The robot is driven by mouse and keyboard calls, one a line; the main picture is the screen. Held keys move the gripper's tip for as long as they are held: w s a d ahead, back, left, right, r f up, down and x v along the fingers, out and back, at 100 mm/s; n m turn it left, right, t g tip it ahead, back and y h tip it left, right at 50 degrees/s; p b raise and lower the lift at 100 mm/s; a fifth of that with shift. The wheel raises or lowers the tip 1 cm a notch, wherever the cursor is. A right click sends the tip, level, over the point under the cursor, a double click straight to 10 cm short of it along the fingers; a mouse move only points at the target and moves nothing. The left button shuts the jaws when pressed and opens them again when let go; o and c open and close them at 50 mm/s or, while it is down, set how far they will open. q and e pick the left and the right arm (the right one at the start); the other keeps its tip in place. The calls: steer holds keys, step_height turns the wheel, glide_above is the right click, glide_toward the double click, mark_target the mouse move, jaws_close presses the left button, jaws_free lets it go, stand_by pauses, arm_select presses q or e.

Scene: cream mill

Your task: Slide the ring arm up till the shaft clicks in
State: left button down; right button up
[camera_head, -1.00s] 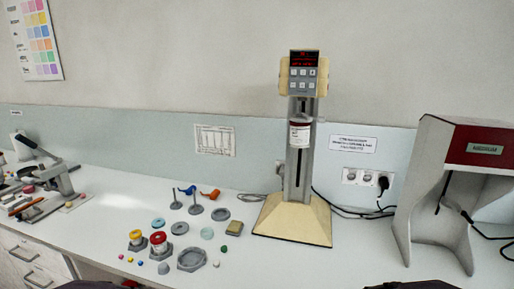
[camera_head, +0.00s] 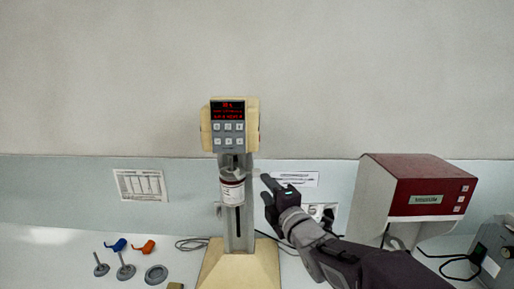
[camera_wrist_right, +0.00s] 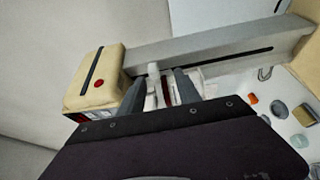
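The mill stands on the bench with a cream base (camera_head: 238,272), a grey column (camera_head: 240,222) and a cream head with a red display (camera_head: 228,110). A white jar with a dark red band (camera_head: 232,190) sits at the column's front, below the head. The ring arm is hard to make out around the jar; a pale piece at the jar (camera_wrist_right: 153,72) shows in the right wrist view. My right gripper (camera_head: 265,188) is open just right of the jar, its fingers apart. In the right wrist view, the jar (camera_wrist_right: 167,92) shows between the fingertips. My left gripper is out of view.
A red-topped grey machine (camera_head: 415,185) stands to the right, behind my right arm. Cables run behind the mill.

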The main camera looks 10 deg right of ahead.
mark_target(257, 170)
steer(key=w+p, duration=0.1)
steer(key=w, duration=0.1)
steer(key=w+r+p, duration=0.1)
steer(key=w, duration=0.1)
steer(key=w+a+p, duration=0.1)
steer(key=w, duration=0.1)
steer(key=shift+w+r+p, duration=0.15)
steer(key=shift+w+p, duration=0.25)
steer(key=shift+w, duration=0.25)
steer(key=shift+s+a, duration=0.1)
steer(key=shift+a, duration=0.1)
steer(key=shift+d, duration=0.1)
steer(key=shift+c, duration=0.7)
steer(key=shift+w, duration=0.2)
jaws_close()
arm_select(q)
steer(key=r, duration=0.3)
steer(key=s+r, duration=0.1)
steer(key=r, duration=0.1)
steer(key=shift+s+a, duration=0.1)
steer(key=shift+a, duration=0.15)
